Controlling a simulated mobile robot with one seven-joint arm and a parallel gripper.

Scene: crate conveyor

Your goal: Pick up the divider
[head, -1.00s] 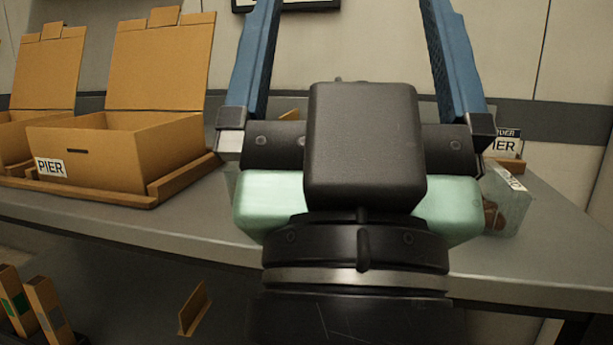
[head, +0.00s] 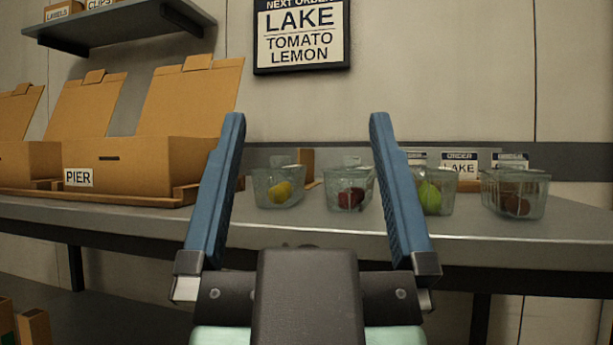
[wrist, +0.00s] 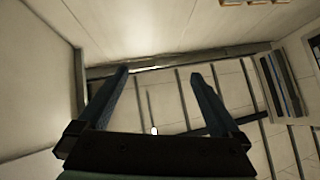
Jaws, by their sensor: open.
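My gripper (head: 307,118) is open and empty, its two blue fingers pointing up in the head view. In the wrist view my gripper (wrist: 160,76) is also open, with only wall and ceiling-like surfaces beyond it. A small upright brown cardboard piece (head: 306,163), possibly a divider, stands on the counter behind the clear tubs. Brown cardboard boards (head: 35,327) stand at the lower left corner, partly cut off by the frame; these may be dividers too. My gripper is apart from all of them.
Clear tubs with fruit, including a yellow-fruit tub (head: 278,199), stand on the grey counter (head: 290,224). Open cardboard boxes, one labelled PIER (head: 140,160), stand on the left. A wall sign (head: 302,35) reads LAKE, TOMATO, LEMON. A shelf (head: 110,20) hangs upper left.

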